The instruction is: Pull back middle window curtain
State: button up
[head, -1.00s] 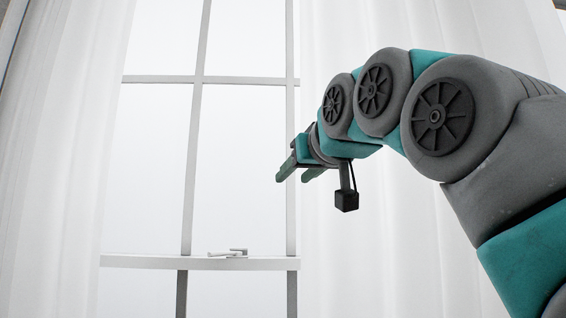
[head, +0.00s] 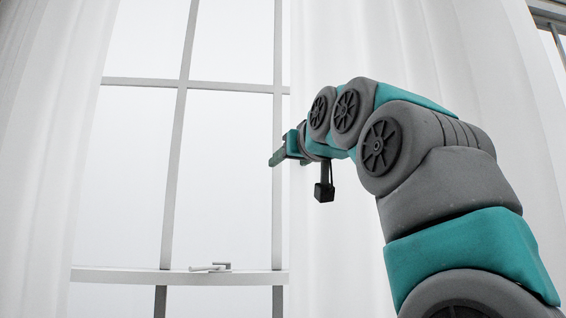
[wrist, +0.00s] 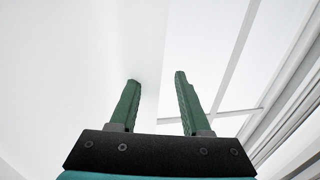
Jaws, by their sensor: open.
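Two white sheer curtains hang at the tall window (head: 225,190), one on the left (head: 50,150) and one on the right (head: 440,70). The bare window glass shows between them. My gripper (head: 274,161) is open, with its fingers at the inner edge of the right curtain in the head view. In the wrist view my gripper (wrist: 157,79) has its two green fingers apart. A white curtain surface (wrist: 70,70) fills the left there, and its edge runs between the fingers. Whether the fingers touch the cloth I cannot tell.
A white cross rail (head: 130,277) with a small window handle (head: 212,267) lies below my gripper. Another window frame (head: 552,22) shows at the upper right. My arm covers part of the right curtain.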

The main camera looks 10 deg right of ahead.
jog(key=shift+w+a+f, duration=0.1)
jog(key=shift+w+a, duration=0.05)
jog(key=shift+w, duration=0.85)
jog(key=shift+c, duration=0.4)
grip_shut()
